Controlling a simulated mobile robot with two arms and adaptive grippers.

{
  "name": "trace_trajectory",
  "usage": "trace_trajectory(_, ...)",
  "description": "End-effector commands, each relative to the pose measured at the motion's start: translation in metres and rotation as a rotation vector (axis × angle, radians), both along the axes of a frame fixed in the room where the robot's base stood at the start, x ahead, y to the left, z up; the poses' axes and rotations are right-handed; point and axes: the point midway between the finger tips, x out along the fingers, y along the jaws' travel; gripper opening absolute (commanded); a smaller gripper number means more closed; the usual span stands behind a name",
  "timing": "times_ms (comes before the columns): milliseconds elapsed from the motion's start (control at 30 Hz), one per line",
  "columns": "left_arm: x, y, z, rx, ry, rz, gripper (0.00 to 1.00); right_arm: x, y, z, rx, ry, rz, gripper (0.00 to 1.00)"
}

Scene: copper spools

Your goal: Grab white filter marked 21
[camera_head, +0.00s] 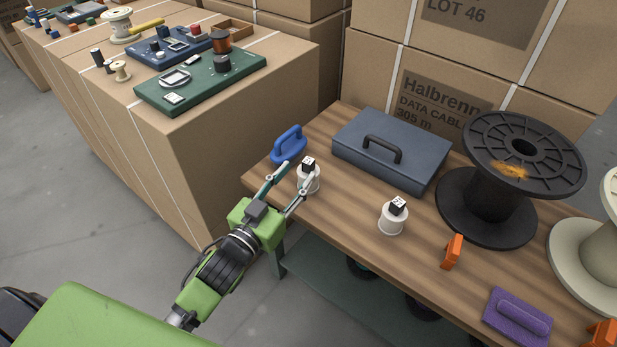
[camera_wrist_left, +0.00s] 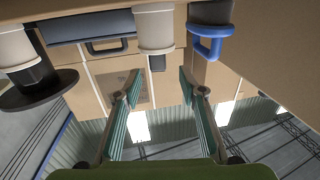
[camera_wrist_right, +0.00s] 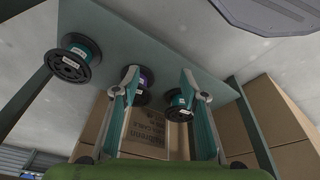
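Two white cylindrical filters, each topped by a small black block with a white label, stand upright on the wooden table (camera_head: 345,205). The left filter (camera_head: 309,183) is at the near left edge; the other filter (camera_head: 391,221) stands further right. I cannot read either number. My left gripper (camera_head: 296,172) is open at the left filter, its fingers reaching toward both sides of it. In the left wrist view that filter (camera_wrist_left: 154,28) shows upside down between and beyond the open fingers (camera_wrist_left: 160,82); contact cannot be told. My right gripper (camera_wrist_right: 160,84) is open and empty, seen only in its wrist view.
A blue handled tool (camera_head: 288,145) sits just left of the filter, a blue-grey toolbox (camera_head: 378,158) behind. A big black spool (camera_head: 488,200), an orange clamp (camera_head: 452,252) and a purple block (camera_head: 518,316) are to the right. Several spools (camera_wrist_right: 75,60) on a shelf face my right gripper.

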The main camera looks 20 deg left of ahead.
Motion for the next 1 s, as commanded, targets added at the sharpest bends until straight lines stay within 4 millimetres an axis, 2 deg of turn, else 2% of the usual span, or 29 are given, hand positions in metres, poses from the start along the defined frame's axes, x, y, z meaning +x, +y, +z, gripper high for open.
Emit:
trace_trajectory(267,0.019,-0.005,0.001,0.000,-0.001,0.000,0.38,-0.001,0.000,0.006,0.000,-0.002,-0.001,0.40)
trace_trajectory(400,0.039,-0.011,0.003,0.001,-0.002,0.000,0.38,-0.003,-0.001,0.023,0.001,-0.016,-0.001,0.40)
trace_trajectory(533,0.053,-0.014,0.002,0.001,0.001,0.000,0.38,-0.005,-0.001,0.031,0.000,-0.018,-0.001,0.40)
trace_trajectory(867,0.058,-0.015,0.002,0.000,0.002,0.000,0.38,-0.006,-0.002,0.035,0.000,-0.018,-0.002,0.40)
trace_trajectory(1000,0.058,-0.015,0.002,0.000,0.002,0.000,0.01,-0.006,-0.002,0.035,0.000,-0.019,-0.002,0.40)
